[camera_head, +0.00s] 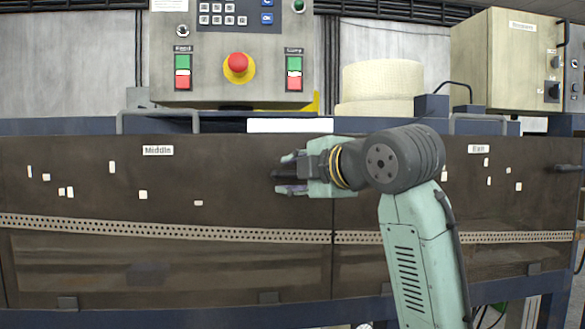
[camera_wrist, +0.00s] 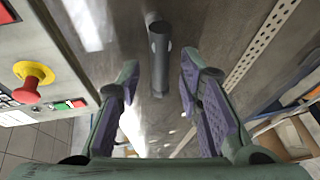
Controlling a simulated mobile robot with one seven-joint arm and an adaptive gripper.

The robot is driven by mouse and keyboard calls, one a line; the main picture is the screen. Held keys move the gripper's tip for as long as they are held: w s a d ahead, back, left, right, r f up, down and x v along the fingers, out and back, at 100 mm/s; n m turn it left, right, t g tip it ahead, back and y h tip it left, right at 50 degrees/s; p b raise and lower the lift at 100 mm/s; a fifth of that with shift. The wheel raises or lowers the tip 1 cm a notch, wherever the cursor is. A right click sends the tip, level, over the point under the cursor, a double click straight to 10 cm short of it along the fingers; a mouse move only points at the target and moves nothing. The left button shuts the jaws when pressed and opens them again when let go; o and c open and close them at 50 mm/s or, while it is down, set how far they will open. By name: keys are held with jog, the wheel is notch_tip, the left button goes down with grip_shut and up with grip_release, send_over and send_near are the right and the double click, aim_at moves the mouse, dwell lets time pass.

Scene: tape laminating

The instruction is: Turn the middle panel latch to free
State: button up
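The middle panel (camera_head: 100,215) is a dark panel with a "Middle" label. Its latch (camera_head: 278,174) is a dark handle near the panel's right edge, lying about level in the head view. In the wrist view the latch (camera_wrist: 161,65) is a grey bar with a round pivot end, pointing back toward my gripper. My gripper (camera_head: 287,173) is open, with one finger above the latch and one below. In the wrist view my gripper (camera_wrist: 160,75) has its purple-padded fingers on both sides of the bar, with visible gaps. My fingers hide part of the latch in the head view.
A control box with a red emergency button (camera_head: 238,66) stands above the middle panel. The "Exit" panel (camera_head: 500,215) is on the right with its own latch (camera_head: 567,169). A perforated strip (camera_head: 150,229) crosses the panels. A cream roll (camera_head: 382,85) stands behind.

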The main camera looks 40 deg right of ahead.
jog(key=shift+w, duration=0.15)
jog(key=shift+c, duration=0.3)
grip_shut()
